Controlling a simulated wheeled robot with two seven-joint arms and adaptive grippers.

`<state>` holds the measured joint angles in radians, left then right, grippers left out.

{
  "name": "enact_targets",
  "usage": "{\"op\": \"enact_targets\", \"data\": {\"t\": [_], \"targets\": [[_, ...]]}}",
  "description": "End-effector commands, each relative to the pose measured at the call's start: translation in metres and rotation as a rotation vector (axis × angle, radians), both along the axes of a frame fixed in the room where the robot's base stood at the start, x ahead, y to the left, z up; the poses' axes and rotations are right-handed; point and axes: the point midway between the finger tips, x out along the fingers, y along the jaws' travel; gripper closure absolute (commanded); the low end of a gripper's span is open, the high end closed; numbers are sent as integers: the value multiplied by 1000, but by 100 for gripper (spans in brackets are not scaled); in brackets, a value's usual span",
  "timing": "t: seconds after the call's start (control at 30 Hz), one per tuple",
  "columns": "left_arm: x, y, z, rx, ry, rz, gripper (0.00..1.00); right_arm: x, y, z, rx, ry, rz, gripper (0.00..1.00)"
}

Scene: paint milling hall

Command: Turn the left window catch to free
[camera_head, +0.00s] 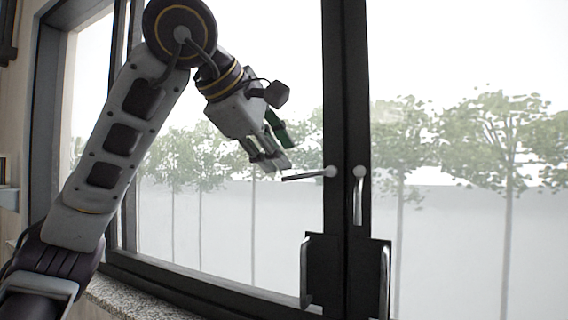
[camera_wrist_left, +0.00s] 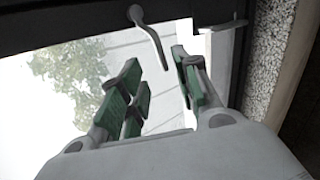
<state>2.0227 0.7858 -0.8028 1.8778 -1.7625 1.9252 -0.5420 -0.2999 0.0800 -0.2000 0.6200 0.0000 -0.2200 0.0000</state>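The left window catch (camera_head: 303,177) is a pale metal lever on the dark middle frame. It points left from its round pivot, close to level and slightly down at its tip. In the left wrist view the catch (camera_wrist_left: 150,38) hangs from the dark frame at the top, its tip near the gap between my fingers. My left gripper (camera_head: 277,153) is just up and left of the lever tip. Its green-padded fingers (camera_wrist_left: 158,82) stand apart with nothing held between them. I cannot tell whether a finger touches the lever. My right gripper is not in view.
The right catch (camera_head: 358,196) hangs straight down beside it. Two vertical pull handles (camera_head: 305,272) (camera_head: 384,281) sit below on dark plates. A speckled stone sill (camera_head: 129,299) runs along the lower left. The glass left of the catch is flat and clear.

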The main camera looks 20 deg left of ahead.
Motion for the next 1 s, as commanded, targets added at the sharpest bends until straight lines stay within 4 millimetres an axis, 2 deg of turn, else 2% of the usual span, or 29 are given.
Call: {"op": "enact_targets", "data": {"t": [0.1,0.3,1.0], "targets": [[-12,1,9,-1,-2,0,68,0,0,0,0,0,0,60],[-22,3,15,-1,0,1,68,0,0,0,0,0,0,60],[-24,3,16,-1,0,1,68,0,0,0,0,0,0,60]]}}
